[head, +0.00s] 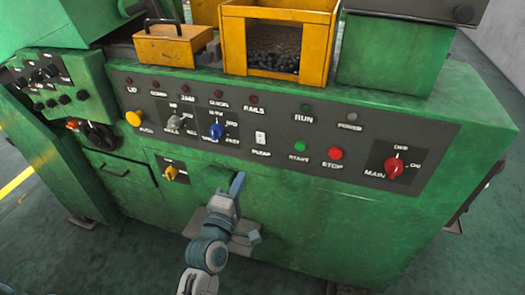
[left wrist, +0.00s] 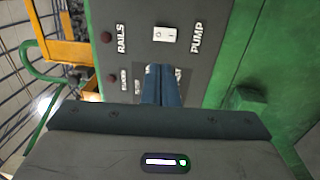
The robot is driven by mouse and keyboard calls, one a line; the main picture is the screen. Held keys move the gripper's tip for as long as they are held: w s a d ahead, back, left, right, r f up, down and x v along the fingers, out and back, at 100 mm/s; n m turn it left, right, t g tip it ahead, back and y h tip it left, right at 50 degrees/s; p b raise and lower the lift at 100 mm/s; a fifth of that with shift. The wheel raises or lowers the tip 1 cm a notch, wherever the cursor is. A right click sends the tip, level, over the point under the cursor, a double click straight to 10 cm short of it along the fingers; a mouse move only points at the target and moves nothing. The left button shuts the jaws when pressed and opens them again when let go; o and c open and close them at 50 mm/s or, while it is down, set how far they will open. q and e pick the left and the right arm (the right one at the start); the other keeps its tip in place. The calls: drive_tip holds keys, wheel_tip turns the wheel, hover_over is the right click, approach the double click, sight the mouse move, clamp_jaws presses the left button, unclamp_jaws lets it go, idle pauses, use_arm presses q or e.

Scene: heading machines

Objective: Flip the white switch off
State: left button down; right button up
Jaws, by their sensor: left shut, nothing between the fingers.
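The white switch (head: 260,137) is a small rocker above the PUMP label on the machine's dark grey panel. It also shows in the left wrist view (left wrist: 165,34), beyond my fingertips, with a mark on each half. I cannot tell for sure which half is pressed in. My left gripper (head: 239,178) is shut and empty, below the switch and a little to its left in the head view. Its closed blue fingers also show in the left wrist view (left wrist: 162,73), apart from the switch and covering part of the panel. My right gripper is in neither view.
A blue knob (head: 216,131) is left of the switch; a green START button (head: 302,146) and red STOP button (head: 335,153) are to its right. A red MAIN knob (head: 394,167) is farther right. A yellow bin (head: 232,48) stands above. The panel around the switch is flat.

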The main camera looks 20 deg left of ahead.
use_arm(q)
drive_tip(key=shift+a, duration=0.15)
drive_tip(key=shift+w+r, duration=0.15)
drive_tip(key=p, duration=0.5)
approach(260, 136)
drive_tip(key=w, duration=0.4)
drive_tip(key=w+r, duration=0.1)
drive_tip(key=shift+w, duration=0.7)
drive_tip(key=shift+w+f, duration=0.1)
drive_tip(key=shift+w, duration=0.1)
